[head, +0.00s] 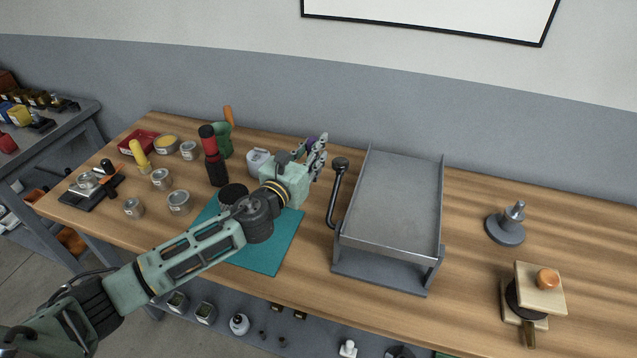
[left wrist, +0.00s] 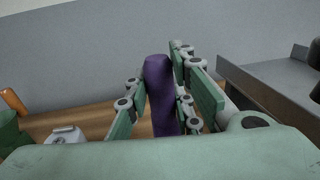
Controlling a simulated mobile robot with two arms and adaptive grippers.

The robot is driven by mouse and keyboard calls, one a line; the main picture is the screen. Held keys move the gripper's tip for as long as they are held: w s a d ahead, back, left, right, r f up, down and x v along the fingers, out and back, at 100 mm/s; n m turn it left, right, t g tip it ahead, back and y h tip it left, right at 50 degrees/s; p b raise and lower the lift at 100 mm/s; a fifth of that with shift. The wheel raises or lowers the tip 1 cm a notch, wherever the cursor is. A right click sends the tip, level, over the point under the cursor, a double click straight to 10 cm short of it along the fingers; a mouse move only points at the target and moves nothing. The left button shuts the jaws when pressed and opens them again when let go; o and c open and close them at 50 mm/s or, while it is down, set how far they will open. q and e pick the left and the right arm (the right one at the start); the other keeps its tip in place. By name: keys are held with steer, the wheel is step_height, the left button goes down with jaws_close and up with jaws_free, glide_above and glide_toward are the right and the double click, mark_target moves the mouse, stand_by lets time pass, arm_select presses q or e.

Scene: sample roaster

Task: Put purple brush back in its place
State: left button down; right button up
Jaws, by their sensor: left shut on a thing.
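My left gripper (head: 314,154) reaches over the middle of the table near the back, just left of the grey metal tray unit. It is shut on the purple brush (left wrist: 160,95). In the left wrist view the brush's purple body stands roughly upright between the two fingers (left wrist: 172,95), and its lower end is hidden behind my palm. In the head view only a small purple bit of the brush (head: 311,142) shows behind the fingers. I cannot tell whether the brush touches the table. My right gripper is not in view.
The grey tray unit (head: 397,190) with its black-knobbed lever (head: 336,190) stands close on the right. A white container (head: 258,160), a green holder (head: 222,140) with an orange handle and a red-and-black bottle (head: 212,160) stand left. A teal mat (head: 275,250) lies under my arm.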

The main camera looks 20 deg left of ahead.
arm_select(q)
steer(key=f, duration=0.1)
steer(key=f+b, duration=0.1)
steer(key=f, duration=0.3)
steer(key=shift+s, duration=0.35)
step_height(320, 180, down, 3)
steer(key=shift+r+b, duration=0.2)
steer(key=shift+b, duration=0.6)
steer(key=shift+f, duration=0.2)
steer(key=c, duration=1.8)
jaws_free()
steer(key=shift+o, duration=1.4)
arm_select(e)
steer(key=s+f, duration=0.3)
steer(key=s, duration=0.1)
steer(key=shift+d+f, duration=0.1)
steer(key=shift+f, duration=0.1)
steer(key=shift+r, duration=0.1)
